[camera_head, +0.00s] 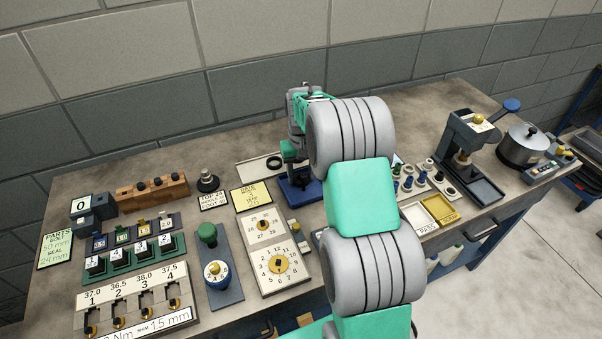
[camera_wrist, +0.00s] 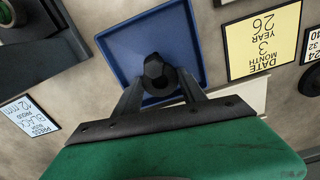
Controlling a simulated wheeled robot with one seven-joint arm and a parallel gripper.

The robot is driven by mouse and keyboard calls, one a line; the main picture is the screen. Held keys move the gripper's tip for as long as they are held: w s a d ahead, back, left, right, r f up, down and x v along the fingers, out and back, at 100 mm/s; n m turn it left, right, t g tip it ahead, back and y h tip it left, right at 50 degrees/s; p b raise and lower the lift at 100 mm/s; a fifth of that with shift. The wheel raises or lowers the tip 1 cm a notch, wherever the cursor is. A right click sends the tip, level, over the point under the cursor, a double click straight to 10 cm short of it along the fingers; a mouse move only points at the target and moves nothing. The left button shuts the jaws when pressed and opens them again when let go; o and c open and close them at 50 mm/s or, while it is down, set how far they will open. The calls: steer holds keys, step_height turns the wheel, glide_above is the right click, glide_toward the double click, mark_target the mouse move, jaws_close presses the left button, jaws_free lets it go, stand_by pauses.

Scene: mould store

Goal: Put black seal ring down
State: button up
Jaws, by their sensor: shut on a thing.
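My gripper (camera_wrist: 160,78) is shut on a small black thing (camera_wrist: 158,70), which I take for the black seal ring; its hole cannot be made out. In the wrist view it hangs over a blue square tray (camera_wrist: 119,45) with a raised rim. In the head view the blue tray (camera_head: 306,197) is at mid-table, partly hidden by my arm, and my gripper (camera_head: 291,160) is above it. I cannot tell whether the held thing touches the tray. Another black ring (camera_head: 274,162) lies on a pale plate (camera_head: 250,168) to the left of the gripper.
A yellow date card (camera_head: 250,197) and number panels (camera_head: 281,266) are left of the blue tray. A green-knobbed stand (camera_head: 218,270) and gauge rack (camera_head: 135,305) are farther left. White and yellow trays (camera_head: 441,211), a press (camera_head: 470,145) and a pot (camera_head: 523,147) stand right.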

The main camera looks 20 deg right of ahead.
steer(key=shift+f, duration=0.2)
steer(key=o, duration=1.5)
steer(key=shift+c, duration=0.2)
steer(key=shift+r, duration=0.1)
step_height(320, 180, up, 12)
steer(key=b, duration=0.2)
steer(key=shift+r, duration=0.1)
